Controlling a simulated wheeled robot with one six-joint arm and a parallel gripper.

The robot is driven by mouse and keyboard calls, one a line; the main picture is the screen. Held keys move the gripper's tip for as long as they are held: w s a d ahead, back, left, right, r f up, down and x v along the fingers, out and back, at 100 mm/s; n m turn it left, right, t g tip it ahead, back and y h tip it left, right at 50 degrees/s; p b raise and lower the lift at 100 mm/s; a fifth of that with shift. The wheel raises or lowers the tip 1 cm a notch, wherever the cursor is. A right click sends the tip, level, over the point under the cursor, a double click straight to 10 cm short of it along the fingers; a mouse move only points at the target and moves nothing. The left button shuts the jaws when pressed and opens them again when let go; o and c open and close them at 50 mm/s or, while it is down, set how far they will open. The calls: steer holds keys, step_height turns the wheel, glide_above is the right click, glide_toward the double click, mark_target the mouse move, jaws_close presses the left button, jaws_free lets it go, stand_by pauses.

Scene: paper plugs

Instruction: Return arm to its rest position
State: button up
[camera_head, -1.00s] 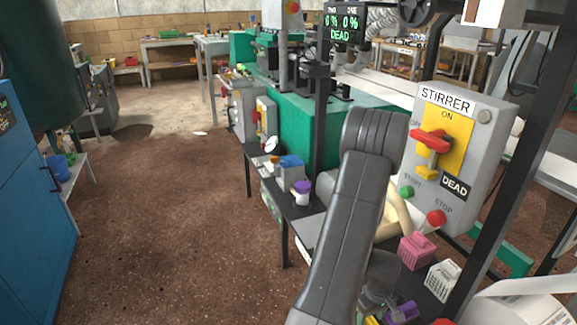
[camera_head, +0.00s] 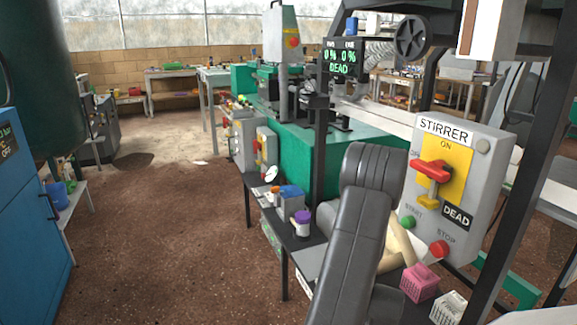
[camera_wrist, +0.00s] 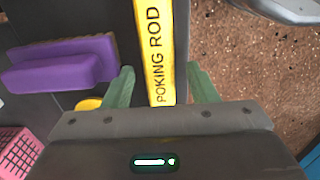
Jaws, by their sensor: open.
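My gripper (camera_wrist: 161,88) shows in the wrist view with its two green fingers apart. It is open. A yellow strip marked "POKING ROD" (camera_wrist: 154,50) runs through the gap between the fingers, and I cannot tell how far below them it lies. My grey arm (camera_head: 358,235) rises in the lower middle of the head view, in front of the bench, and my gripper is out of sight there.
The stirrer box (camera_head: 458,190) with a red switch stands right of my arm. Pink (camera_head: 420,283) and white (camera_head: 449,308) baskets sit below it. A purple block (camera_wrist: 62,62) lies left of my gripper. A purple-lidded jar (camera_head: 302,224) stands on the bench. Open floor (camera_head: 160,250) lies left.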

step_height(320, 180, up, 14)
steer(key=p, duration=0.5)
step_height(320, 180, down, 14)
steer(key=b, duration=0.4)
steer(key=shift+r, duration=0.3)
step_height(320, 180, up, 16)
steer(key=p, duration=1.2)
steer(key=w+a+r+m+t+y+p, duration=0.1)
steer(key=a+r+m+y+p, duration=0.3)
steer(key=a, duration=0.7)
steer(key=w+a+r+m+t+y+p, duration=0.2)
steer(key=w+a+r+m+y+p, duration=0.1)
steer(key=a+r, duration=0.6)
steer(key=shift+w+a+m+t+y+p, duration=0.25)
steer(key=shift+a+m+y+p, duration=0.35)
steer(key=shift+a+m+p, duration=0.75)
steer(key=shift+d+r+n, duration=0.1)
steer(key=shift+d+n, duration=0.15)
steer(key=shift+d, duration=0.15)
